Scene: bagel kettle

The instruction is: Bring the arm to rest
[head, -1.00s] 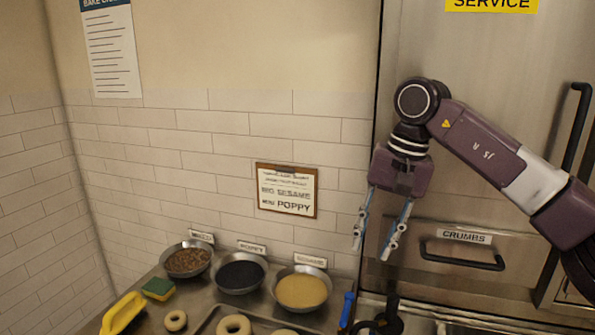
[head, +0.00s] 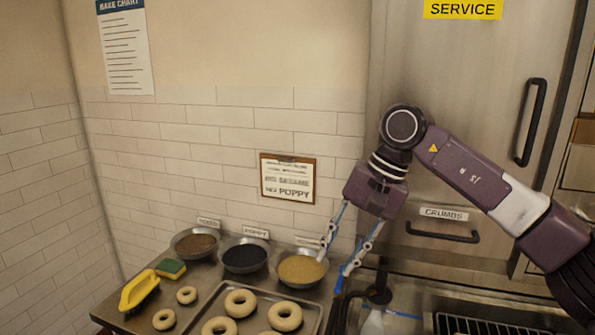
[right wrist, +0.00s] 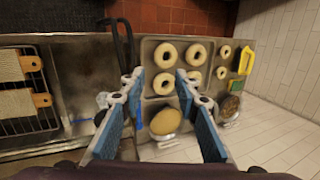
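My right gripper (head: 331,272) hangs from my raised right arm, fingers pointing down and spread apart with nothing between them. In the head view its tips show beside the sesame bowl (head: 301,270); the height between them is hard to judge. In the right wrist view the blue-padded fingers of the right gripper (right wrist: 158,84) are apart, with the tray and the sesame bowl (right wrist: 165,122) seen between and beyond them. My left gripper is in neither current view.
A tray (head: 205,298) with bagels and bowls of seeds stand on the steel counter. A yellow-handled thing (head: 139,290) and a sponge (head: 171,268) lie at left. A grill rack (head: 480,325) is at lower right. The steel "CRUMBS" front (head: 445,260) stands behind my arm.

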